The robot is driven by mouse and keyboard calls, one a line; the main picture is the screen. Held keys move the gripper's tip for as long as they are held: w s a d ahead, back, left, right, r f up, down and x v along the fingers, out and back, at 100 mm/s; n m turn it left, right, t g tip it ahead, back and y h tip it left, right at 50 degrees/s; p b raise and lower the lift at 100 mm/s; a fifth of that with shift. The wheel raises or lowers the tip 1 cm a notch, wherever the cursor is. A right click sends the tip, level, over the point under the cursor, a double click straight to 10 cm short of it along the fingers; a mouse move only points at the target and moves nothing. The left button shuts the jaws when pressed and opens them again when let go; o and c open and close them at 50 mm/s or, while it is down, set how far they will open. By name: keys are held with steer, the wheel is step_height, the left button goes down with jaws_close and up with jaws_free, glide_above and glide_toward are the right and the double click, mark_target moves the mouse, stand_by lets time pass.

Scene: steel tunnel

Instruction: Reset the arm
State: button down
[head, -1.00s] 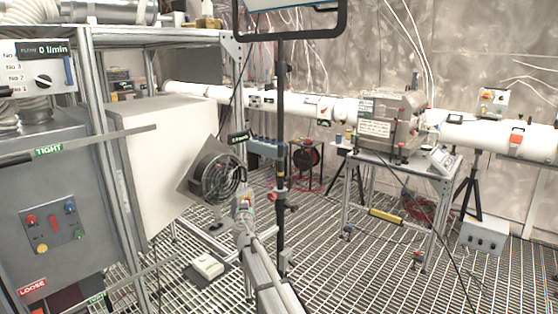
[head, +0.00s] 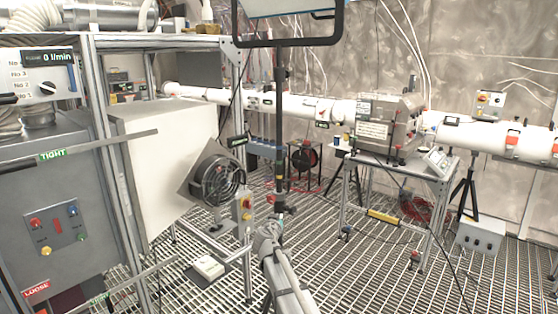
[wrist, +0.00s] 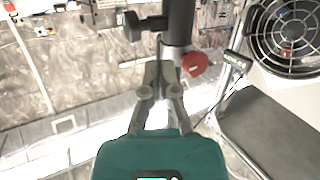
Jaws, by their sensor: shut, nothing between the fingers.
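My gripper (wrist: 159,72) shows in the wrist view with its two grey fingers drawn together in front of its teal body. Nothing is between them. A dark upright post with a red knob (wrist: 195,63) and a black knob (wrist: 134,27) stands beyond the fingertips; I cannot tell how close they are. In the head view my grey arm rises from the bottom middle in front of the post (head: 279,150). The fingers cannot be made out there.
A round fan (head: 217,177) and a yellow-faced switch box (head: 243,205) stand left of the post. A grey cabinet (head: 60,200) is at far left. A metal stand (head: 395,172) holds a machine at right. Open grating floor (head: 350,280) lies between.

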steer(key=s+d+f+m+g+h+p, duration=0.1)
steer(key=s+d+f+g+p, duration=0.2)
steer(key=s+d, duration=0.55)
steer(key=s+d+f+g+h+p, duration=0.1)
steer(key=s+d+f+g, duration=0.2)
steer(key=s+d+g, duration=0.45)
steer(key=s+f+n+g+y+p, duration=0.1)
steer(key=s+g+y, duration=0.1)
steer(key=s, duration=0.8)
steer(key=s+d+n+g+y+p, duration=0.1)
steer(key=s+n+g+y+p, duration=0.1)
steer(key=s, duration=0.9)
steer(key=shift+s+d+f+g+y, duration=0.2)
steer(key=shift+f+g+y, duration=0.15)
steer(key=shift+g+y, duration=0.4)
